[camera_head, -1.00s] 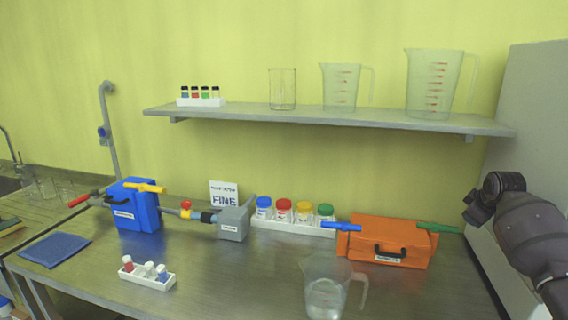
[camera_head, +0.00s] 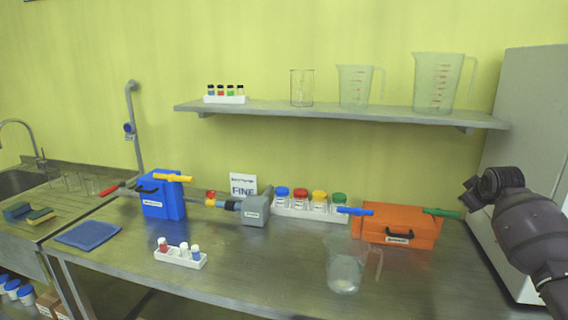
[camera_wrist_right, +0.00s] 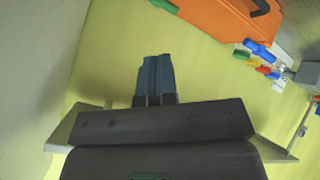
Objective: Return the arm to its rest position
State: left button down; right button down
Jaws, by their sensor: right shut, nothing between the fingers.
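My right arm (camera_head: 526,232) comes in at the right edge of the head view, raised beside the grey cabinet. Its gripper is not clearly seen there. In the right wrist view my right gripper (camera_wrist_right: 155,80) shows its two blue-grey fingers pressed together, with nothing between them. It is apart from the bench things. The orange box (camera_head: 398,226), with a blue handle and a green handle, lies to the left of the arm in the head view. It also shows at the top of the right wrist view (camera_wrist_right: 222,20). My left gripper is not in view.
A clear jug (camera_head: 344,272) stands at the bench front. Left are a blue box (camera_head: 160,200), a grey block (camera_head: 255,211) and a small vial rack (camera_head: 181,258). Several coloured-lid jars stand in a white rack (camera_head: 298,213). A shelf (camera_head: 330,112) holds beakers. A grey cabinet (camera_head: 522,130) stands right.

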jog(key=a+r+t, duration=0.2)
jog(key=a+t, duration=0.2)
jog(key=a, duration=0.4)
jog(key=s+a+f+t+y, duration=0.1)
jog(key=s+a+f, duration=0.4)
jog(key=f, duration=0.1)
jog(key=s+a+f+y, duration=0.1)
jog(key=s+a+f, duration=0.4)
jog(key=s+f, duration=0.1)
jog(key=s+a+f+t+y, duration=0.1)
jog(key=s+a+f, duration=0.4)
jog(key=s+f, duration=0.1)
jog(key=shift+a+f+t, duration=0.15)
jog(key=shift+a+t, duration=0.1)
jog(key=shift+t, duration=0.05)
jog(key=s+a+f+m+g, duration=0.1)
jog(key=s+a+f+g, duration=0.1)
jog(key=s+f, duration=0.6)
jog(key=s+a+f+m+g, duration=0.2)
jog(key=s+f, duration=0.5)
jog(key=s, duration=1)
jog(key=shift+s+f+h, duration=0.2)
jog(key=shift+f+h, duration=0.1)
jog(key=shift+f, duration=0.1)
